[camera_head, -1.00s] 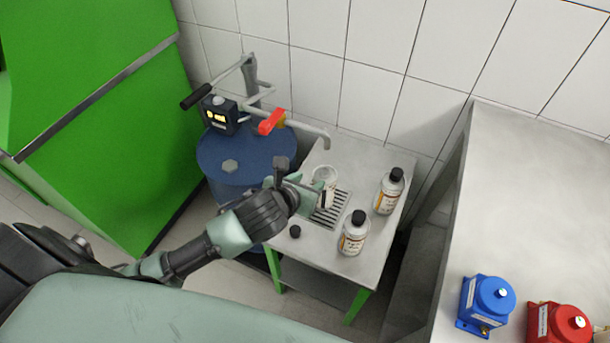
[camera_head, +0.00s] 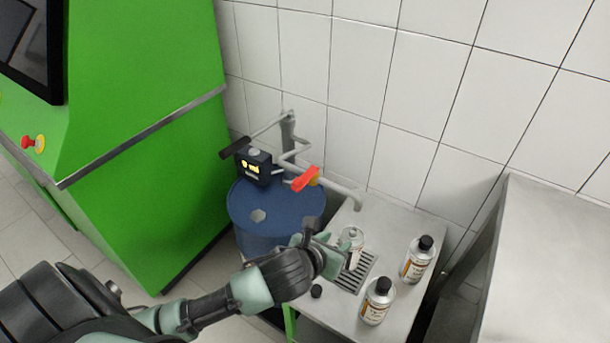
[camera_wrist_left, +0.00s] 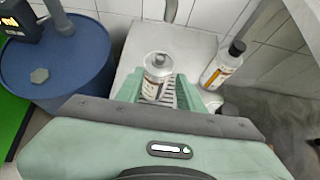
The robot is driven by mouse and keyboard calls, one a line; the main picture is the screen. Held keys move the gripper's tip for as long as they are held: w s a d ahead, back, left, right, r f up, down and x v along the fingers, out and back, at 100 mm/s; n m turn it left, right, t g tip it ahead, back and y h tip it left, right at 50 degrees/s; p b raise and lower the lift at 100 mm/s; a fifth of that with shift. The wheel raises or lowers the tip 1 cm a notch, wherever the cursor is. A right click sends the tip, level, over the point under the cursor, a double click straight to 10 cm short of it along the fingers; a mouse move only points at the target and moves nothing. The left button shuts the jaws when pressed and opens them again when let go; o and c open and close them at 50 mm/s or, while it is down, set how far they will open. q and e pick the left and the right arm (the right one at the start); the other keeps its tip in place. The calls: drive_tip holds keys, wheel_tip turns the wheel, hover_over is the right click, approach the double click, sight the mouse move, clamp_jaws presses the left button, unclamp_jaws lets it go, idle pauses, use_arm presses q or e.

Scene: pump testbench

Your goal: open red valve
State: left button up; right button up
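The red valve (camera_head: 305,179) is a red lever on the grey pipe above the blue drum, pointing obliquely across it. The pipe's spout (camera_head: 358,200) bends down above an uncapped bottle (camera_head: 351,239) standing on the drain grate. My left gripper (camera_head: 331,254) is low at this bottle, below and apart from the valve. In the left wrist view its two green fingers flank the bottle (camera_wrist_left: 157,76) and look open, with slight gaps beside it. The valve is not visible in the left wrist view. My right gripper is not in view.
Two black-capped bottles (camera_head: 416,259) (camera_head: 377,302) stand on the small metal table, with a loose black cap (camera_head: 316,291). A pump with a lit display (camera_head: 254,166) and black handle sits on the blue drum (camera_head: 262,224). A green cabinet (camera_head: 150,150) stands left, tiled wall behind.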

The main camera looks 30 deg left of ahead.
sight(300, 179)
use_arm(q)
drive_tip(key=a+r+t, duration=0.2)
drive_tip(key=a+r, duration=0.1)
drive_tip(key=a, duration=0.1)
drive_tip(key=a+r+n+t, duration=0.1)
drive_tip(key=a+r+t, duration=0.1)
drive_tip(key=a, duration=0.2)
drive_tip(key=a+r+n+t+y, duration=0.1)
drive_tip(key=a+r+t, duration=0.1)
drive_tip(key=a, duration=0.3)
drive_tip(key=shift+r+t, duration=0.4)
drive_tip(key=shift+r, duration=0.45)
drive_tip(key=shift+r+m+h, duration=0.2)
drive_tip(key=shift+m+h, duration=0.1)
drive_tip(key=shift+m, duration=0.1)
drive_tip(key=shift+m+t, duration=0.3)
drive_tip(key=shift+m, duration=0.1)
drive_tip(key=shift+w+r+h, duration=0.15)
drive_tip(key=shift+w+h, duration=0.05)
drive_tip(key=shift+h, duration=0.1)
drive_tip(key=w+p, duration=0.1)
drive_tip(key=w, duration=0.6)
drive_tip(key=shift+w+d+p, duration=0.15)
drive_tip(key=shift+d+p, duration=0.05)
drive_tip(key=shift+p, duration=0.15)
